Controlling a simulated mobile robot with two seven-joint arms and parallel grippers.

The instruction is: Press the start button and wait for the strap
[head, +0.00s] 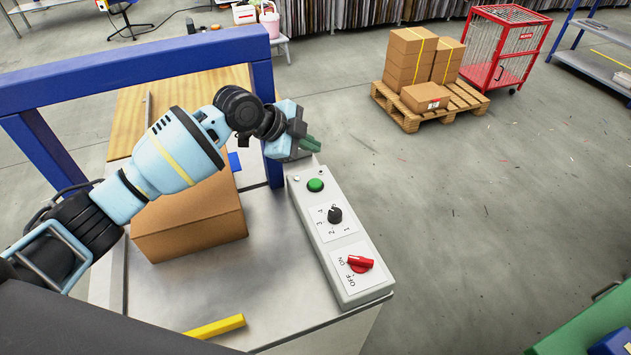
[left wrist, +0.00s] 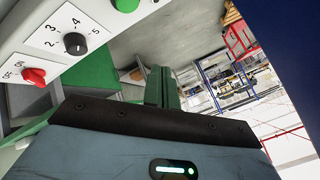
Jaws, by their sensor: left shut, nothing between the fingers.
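The green start button (head: 316,185) sits at the far end of a grey control box (head: 306,212). My left gripper (head: 311,146) is shut and empty, just beyond the button and apart from it in the picture. Its closed fingers show in the left wrist view (left wrist: 161,88), with the button (left wrist: 125,3) cut by the top edge. A cardboard box (head: 190,222) stands on the machine table under the blue arch (head: 130,75). My left arm hides part of its top, and I see no strap on it. My right gripper is out of view.
The control box also has a black numbered knob (head: 335,215) and a red switch (head: 360,264) whose handle lies level with ON. A yellow bar (head: 215,326) lies at the table's near edge. A pallet (head: 410,118) with boxes and a red cage (head: 508,45) stand farther back.

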